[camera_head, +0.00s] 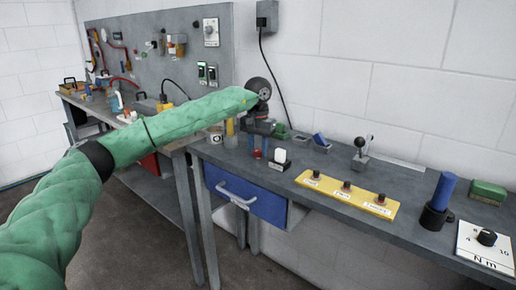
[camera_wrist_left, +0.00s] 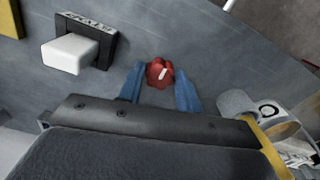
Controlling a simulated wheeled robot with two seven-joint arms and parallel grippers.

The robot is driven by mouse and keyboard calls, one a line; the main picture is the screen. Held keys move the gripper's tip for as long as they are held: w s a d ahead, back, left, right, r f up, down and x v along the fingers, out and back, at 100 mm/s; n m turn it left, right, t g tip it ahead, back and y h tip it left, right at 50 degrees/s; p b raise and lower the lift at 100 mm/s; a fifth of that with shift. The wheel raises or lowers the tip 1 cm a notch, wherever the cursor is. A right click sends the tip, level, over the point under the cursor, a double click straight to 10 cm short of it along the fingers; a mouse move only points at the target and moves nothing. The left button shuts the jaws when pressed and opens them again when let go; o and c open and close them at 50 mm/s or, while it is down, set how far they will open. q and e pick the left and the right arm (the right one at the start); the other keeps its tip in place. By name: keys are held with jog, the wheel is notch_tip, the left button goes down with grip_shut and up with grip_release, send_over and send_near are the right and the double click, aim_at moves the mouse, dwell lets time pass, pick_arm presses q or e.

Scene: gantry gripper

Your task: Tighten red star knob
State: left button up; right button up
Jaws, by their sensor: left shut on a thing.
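The red star knob (camera_wrist_left: 159,73) has a white mark on its top and sits on the grey bench top in the left wrist view. In the head view the red knob (camera_head: 257,154) shows just under my left gripper (camera_head: 259,136). My left gripper (camera_wrist_left: 160,80) has its two blue fingers on either side of the knob and is shut on it. The knob's underside is hidden. My right gripper is not in view.
A white block in a black labelled holder (camera_wrist_left: 70,52) stands close beside the knob. A yellow panel with several knobs (camera_head: 346,196) lies to the right on the bench. A blue cylinder (camera_head: 443,191) stands farther right. A blue drawer (camera_head: 245,192) is below the bench top.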

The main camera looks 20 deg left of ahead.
aim_at(258, 150)
pick_arm(q)
jog(key=shift+a+r, duration=0.1)
jog(key=shift+r, duration=0.1)
jog(key=o, duration=1)
jog(key=shift+f, duration=0.1)
notch_tip(258, 150, up, 8)
jog(key=shift+f, duration=0.1)
